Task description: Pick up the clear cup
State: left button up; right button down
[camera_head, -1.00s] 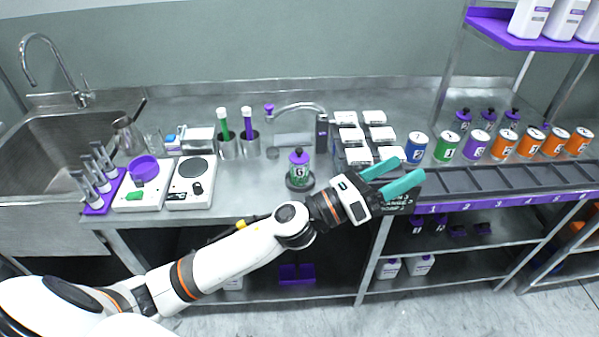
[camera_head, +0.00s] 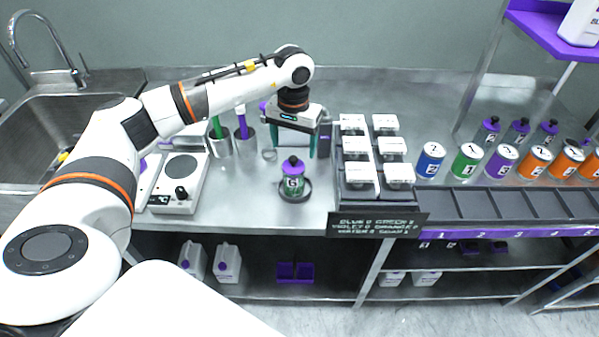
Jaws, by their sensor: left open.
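I cannot clearly make out the clear cup. Nothing shows clearly between the fingers. The clear vessels that stood beside the sink are now hidden behind my left arm. My right gripper is not in view.
The purple-capped bottle stands on a dark round base. A black rack (camera_head: 352,200) of white-lidded containers is to the right, with numbered cans (camera_head: 430,160) beyond. Metal holders (camera_head: 219,147) and a white hotplate (camera_head: 180,185) are left. The front counter around the bottle is clear.

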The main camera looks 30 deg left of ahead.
aim_at(292, 158)
pick_arm(q)
jog(key=f, duration=0.2)
jog(key=s+f+p, duration=0.1)
jog(key=shift+f, duration=0.35)
jog(key=f+p, duration=0.1)
jog(key=f, duration=0.1)
jog(key=f+p, duration=0.1)
jog(key=shift+w+d+f+p, duration=0.1)
jog(key=shift+d+f+p, duration=0.15)
jog(key=shift+p, duration=0.05)
notch_tip(292, 158, down, 2)
jog(key=shift+f, duration=0.25)
jog(key=shift+w, duration=0.1)
jog(key=c, duration=1.2)
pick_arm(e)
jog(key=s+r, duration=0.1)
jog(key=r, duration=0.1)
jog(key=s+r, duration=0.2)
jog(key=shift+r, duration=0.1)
